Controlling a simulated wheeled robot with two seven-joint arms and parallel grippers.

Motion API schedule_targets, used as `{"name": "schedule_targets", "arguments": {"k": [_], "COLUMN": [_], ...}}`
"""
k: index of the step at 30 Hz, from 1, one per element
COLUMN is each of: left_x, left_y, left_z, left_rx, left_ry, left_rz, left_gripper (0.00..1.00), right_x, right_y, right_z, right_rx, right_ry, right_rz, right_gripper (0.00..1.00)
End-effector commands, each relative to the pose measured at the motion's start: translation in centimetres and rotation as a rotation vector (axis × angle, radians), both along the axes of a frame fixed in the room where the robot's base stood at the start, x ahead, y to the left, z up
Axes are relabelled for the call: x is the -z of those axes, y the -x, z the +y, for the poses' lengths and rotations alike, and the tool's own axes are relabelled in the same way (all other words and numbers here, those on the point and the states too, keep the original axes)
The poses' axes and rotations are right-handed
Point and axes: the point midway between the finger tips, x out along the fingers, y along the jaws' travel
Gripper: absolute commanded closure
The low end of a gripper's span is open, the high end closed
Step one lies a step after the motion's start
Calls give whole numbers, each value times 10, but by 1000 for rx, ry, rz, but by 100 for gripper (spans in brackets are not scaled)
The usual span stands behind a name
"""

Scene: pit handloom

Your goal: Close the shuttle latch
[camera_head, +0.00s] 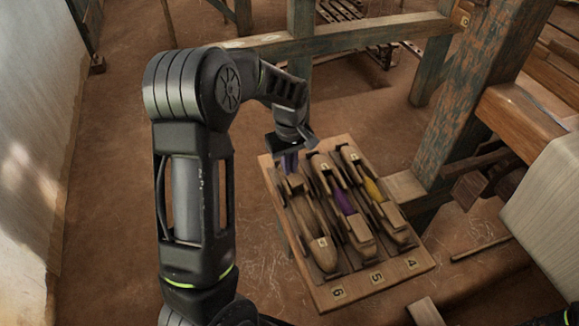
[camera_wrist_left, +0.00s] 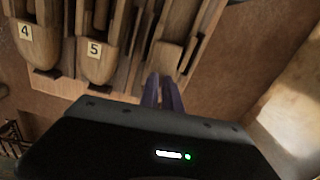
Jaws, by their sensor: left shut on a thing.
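Three wooden boat-shaped shuttles lie side by side on a wooden tray (camera_head: 345,292). The left shuttle (camera_head: 318,240) lies in the row marked 6, the middle shuttle (camera_head: 361,232) in row 5 has purple thread, and the right shuttle (camera_head: 393,217) in row 4 has yellow thread. My left gripper (camera_head: 290,163) is at the far end of the left shuttle. In the left wrist view its two purplish fingers (camera_wrist_left: 163,92) are close together against a pale wooden piece (camera_wrist_left: 170,57), which looks like the shuttle's latch. The fingertips' exact grip is hidden. My right gripper is out of view.
A worn blue-green loom post (camera_head: 455,95) and beams stand right of the tray. Pale cloth (camera_head: 545,195) is at the right edge. A whitewashed wall (camera_head: 35,150) is at the left. The earth floor (camera_head: 110,220) left of my arm is clear.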

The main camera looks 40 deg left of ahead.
Motion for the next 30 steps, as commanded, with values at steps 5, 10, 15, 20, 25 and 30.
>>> {"name": "schedule_targets", "arguments": {"k": [5,10,15,20,25,30], "left_x": [0,0,0,0,0,0], "left_y": [0,0,0,0,0,0], "left_z": [0,0,0,0,0,0], "left_rx": [80,117,125,124,123,122], "left_ry": [1,1,1,1,1,1], "left_rz": [-1,-1,-1,-1,-1,-1], "left_gripper": [100,100,100,100,86,83], "right_x": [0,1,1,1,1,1], "right_y": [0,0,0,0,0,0], "right_z": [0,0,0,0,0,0], "right_rx": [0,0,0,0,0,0], "right_ry": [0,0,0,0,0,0], "right_rz": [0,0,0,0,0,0], "right_gripper": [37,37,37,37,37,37]}}
